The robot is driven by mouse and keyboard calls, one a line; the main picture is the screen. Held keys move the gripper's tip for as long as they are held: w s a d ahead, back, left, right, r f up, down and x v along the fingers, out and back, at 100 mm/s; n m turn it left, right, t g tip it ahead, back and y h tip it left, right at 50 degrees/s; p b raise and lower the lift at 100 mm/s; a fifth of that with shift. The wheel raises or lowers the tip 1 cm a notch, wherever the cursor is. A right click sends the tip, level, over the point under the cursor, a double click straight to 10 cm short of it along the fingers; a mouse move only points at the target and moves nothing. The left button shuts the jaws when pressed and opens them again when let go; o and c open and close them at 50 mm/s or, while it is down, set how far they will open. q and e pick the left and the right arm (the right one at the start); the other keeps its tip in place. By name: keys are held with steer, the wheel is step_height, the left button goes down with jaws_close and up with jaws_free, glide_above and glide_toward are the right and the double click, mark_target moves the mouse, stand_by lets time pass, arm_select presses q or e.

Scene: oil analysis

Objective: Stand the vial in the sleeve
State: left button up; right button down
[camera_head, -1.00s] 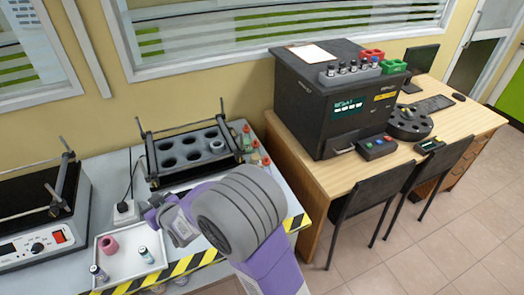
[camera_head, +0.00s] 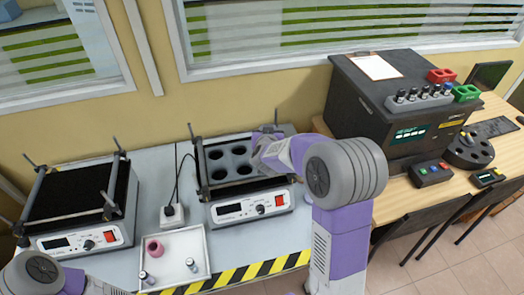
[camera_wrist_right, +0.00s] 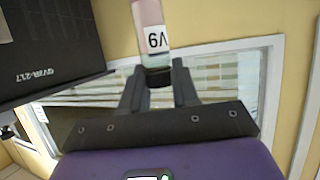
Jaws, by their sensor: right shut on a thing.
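My right gripper (camera_wrist_right: 160,85) is shut on a vial (camera_wrist_right: 152,30) in the wrist view. The vial has a pale body, a pinkish end, a white label with dark marks and a dark part between the fingers. In the head view my right gripper (camera_head: 268,140) is over the right part of the right shaker's rack; the vial is hard to make out there. A pink ring-shaped sleeve (camera_head: 154,249) sits in the white tray (camera_head: 203,243). Two small vials (camera_head: 143,276) (camera_head: 191,265) also stand there. My left gripper is out of view; only its arm shows at bottom left.
The right shaker (camera_head: 248,206) has a rack with round holes; my arm hides its right side. Another shaker (camera_head: 75,238) stands left. A black analyser (camera_head: 370,110) with vials on top stands on the wooden desk at right. Striped tape (camera_head: 240,272) marks the bench's front edge.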

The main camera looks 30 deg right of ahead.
steer(key=f, duration=0.1)
steer(key=f+b, duration=0.1)
steer(key=f, duration=0.1)
steer(key=f+b, duration=0.1)
steer(key=shift+s+d+f, duration=0.15)
steer(key=shift+d+f, duration=0.15)
steer(key=shift+f+b, duration=0.95)
steer(key=shift+f, duration=1.5)
steer(key=shift+f, duration=0.15)
steer(key=c, duration=1.3)
jaws_free()
steer(key=shift+f, duration=0.1)
steer(key=o, duration=0.5)
steer(key=shift+r, duration=0.2)
